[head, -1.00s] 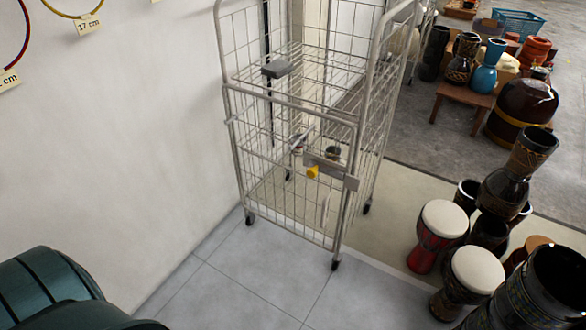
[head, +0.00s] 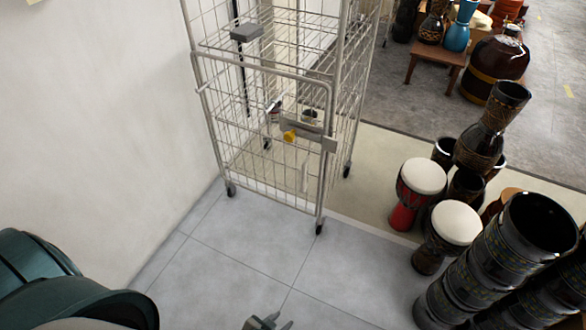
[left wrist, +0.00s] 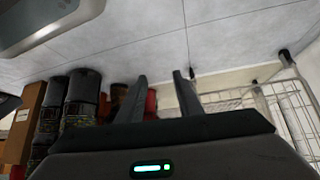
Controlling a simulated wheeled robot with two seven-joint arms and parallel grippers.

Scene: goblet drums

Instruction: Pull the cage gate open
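The wire roll cage (head: 270,110) stands on its castors near the white wall in the head view. Its front gate (head: 262,165) is closed, with a grey latch plate (head: 318,140) and a yellow knob (head: 290,136) at its right side. My left gripper (head: 268,323) just enters at the bottom edge of the head view, well in front of the cage and apart from it. In the left wrist view its two fingers (left wrist: 162,95) are spread with nothing between them. There the cage (left wrist: 275,98) shows at the right. My right gripper is in neither view.
Goblet drums with white heads (head: 452,223) and tall dark patterned drums (head: 505,255) stand right of the cage. A small wooden table (head: 435,58) with vases is behind them. The grey tiled floor (head: 235,240) before the gate is clear; the white wall (head: 90,120) bounds the left.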

